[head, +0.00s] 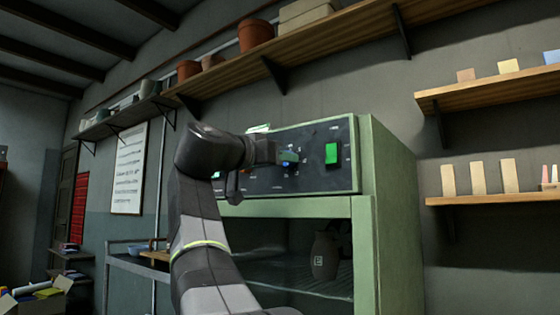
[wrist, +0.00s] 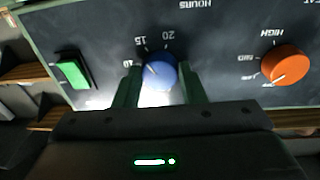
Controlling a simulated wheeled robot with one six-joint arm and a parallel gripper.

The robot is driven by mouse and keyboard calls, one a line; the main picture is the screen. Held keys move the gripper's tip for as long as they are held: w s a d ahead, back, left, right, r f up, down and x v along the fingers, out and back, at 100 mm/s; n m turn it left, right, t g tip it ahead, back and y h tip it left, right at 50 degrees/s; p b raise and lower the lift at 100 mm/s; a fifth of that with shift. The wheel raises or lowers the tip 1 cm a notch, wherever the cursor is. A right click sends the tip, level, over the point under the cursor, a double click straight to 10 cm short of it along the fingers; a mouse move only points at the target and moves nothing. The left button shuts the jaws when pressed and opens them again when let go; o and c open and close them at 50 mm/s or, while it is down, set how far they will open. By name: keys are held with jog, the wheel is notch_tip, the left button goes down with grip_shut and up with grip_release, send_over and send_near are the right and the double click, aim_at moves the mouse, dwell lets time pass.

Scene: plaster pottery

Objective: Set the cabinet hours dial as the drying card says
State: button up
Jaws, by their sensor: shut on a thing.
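The blue hours dial (wrist: 158,74) is on the dark panel of the green drying cabinet (head: 395,215). My gripper (wrist: 160,82) is shut on it, one finger on each side. The wrist view is upside down; it shows 10, 15 and 20 around the dial and the word HOURS. A pale mark on the dial points up-left, toward the 10. In the head view the dial (head: 290,164) is partly hidden by my gripper (head: 283,158).
An orange heat knob (wrist: 283,64) and a green switch (wrist: 73,73) flank the dial in the wrist view. A grey vase (head: 324,256) stands inside the cabinet. A white written sheet (head: 128,168) hangs on the wall. Shelves (head: 490,95) are at the right.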

dwell(0.3)
jog(key=o, duration=1)
jog(key=v, duration=1.3)
jog(key=shift+s+a, duration=0.25)
jog(key=shift+s, duration=0.05)
jog(key=shift+f, duration=0.1)
jog(key=x, duration=1.3)
jog(key=shift+w+d, duration=0.25)
jog(key=shift+w, duration=0.1)
jog(key=shift+s+a, duration=0.1)
